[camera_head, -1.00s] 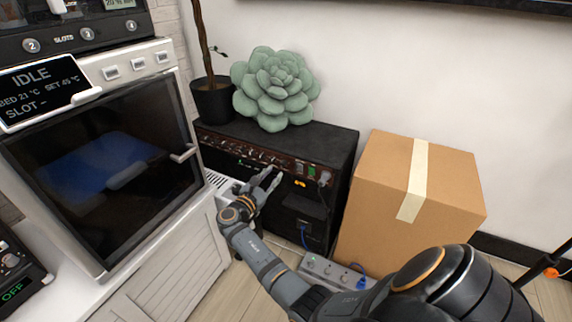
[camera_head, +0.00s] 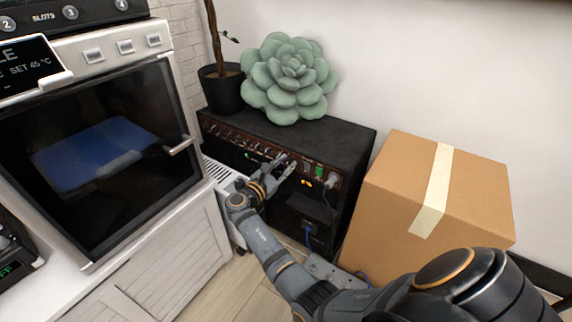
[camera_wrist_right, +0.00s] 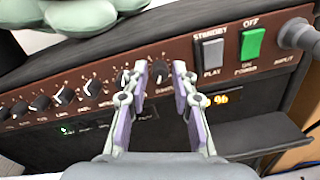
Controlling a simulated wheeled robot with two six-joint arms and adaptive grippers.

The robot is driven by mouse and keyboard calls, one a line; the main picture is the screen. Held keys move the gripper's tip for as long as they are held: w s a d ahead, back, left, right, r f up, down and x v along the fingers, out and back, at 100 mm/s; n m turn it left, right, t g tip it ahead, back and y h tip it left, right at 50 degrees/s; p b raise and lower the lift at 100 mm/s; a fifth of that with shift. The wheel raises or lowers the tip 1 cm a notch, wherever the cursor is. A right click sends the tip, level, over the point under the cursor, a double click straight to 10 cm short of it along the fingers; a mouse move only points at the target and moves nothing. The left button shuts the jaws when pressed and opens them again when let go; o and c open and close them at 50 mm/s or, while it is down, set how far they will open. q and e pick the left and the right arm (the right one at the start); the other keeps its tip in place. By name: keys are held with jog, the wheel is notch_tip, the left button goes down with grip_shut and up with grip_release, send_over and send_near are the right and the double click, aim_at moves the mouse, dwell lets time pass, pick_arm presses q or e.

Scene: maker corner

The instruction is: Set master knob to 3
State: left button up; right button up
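The black amplifier (camera_head: 340,150) has a dark red panel with a row of black knobs with pale pointers. My right gripper (camera_head: 285,166) is at the right part of that knob row. In the right wrist view its two fingers (camera_wrist_right: 160,72) are open, one on each side of a black knob (camera_wrist_right: 157,80). Its label below is only partly readable, and whether the fingers touch it I cannot tell. Another knob (camera_wrist_right: 122,80) sits just left, partly behind the left finger. My left gripper is not in view.
Right of the knobs are a grey standby switch (camera_wrist_right: 212,55), a green power switch (camera_wrist_right: 252,43) and a plugged input cable (camera_wrist_right: 298,35). A cardboard box (camera_head: 400,195) stands right, a white machine (camera_head: 190,110) left, a succulent-shaped plush (camera_head: 290,80) on top.

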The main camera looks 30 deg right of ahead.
grip_shut()
jog(key=shift+m, duration=0.3)
jog(key=m, duration=0.3)
jog(key=shift+m+b, duration=0.3)
jog(key=m+b, duration=0.1)
jog(key=m, duration=0.2)
jog(key=shift+f+m, duration=0.1)
jog(key=shift+m, duration=0.2)
jog(key=m+b, duration=0.2)
jog(key=m, duration=0.2)
jog(key=shift+s, duration=0.1)
jog(key=m+b, duration=0.2)
jog(key=m, duration=0.2)
jog(key=shift+m+b, duration=0.3)
jog(key=shift+b, duration=0.1)
jog(key=shift+m+b, duration=0.3)
jog(key=shift+m, duration=0.2)
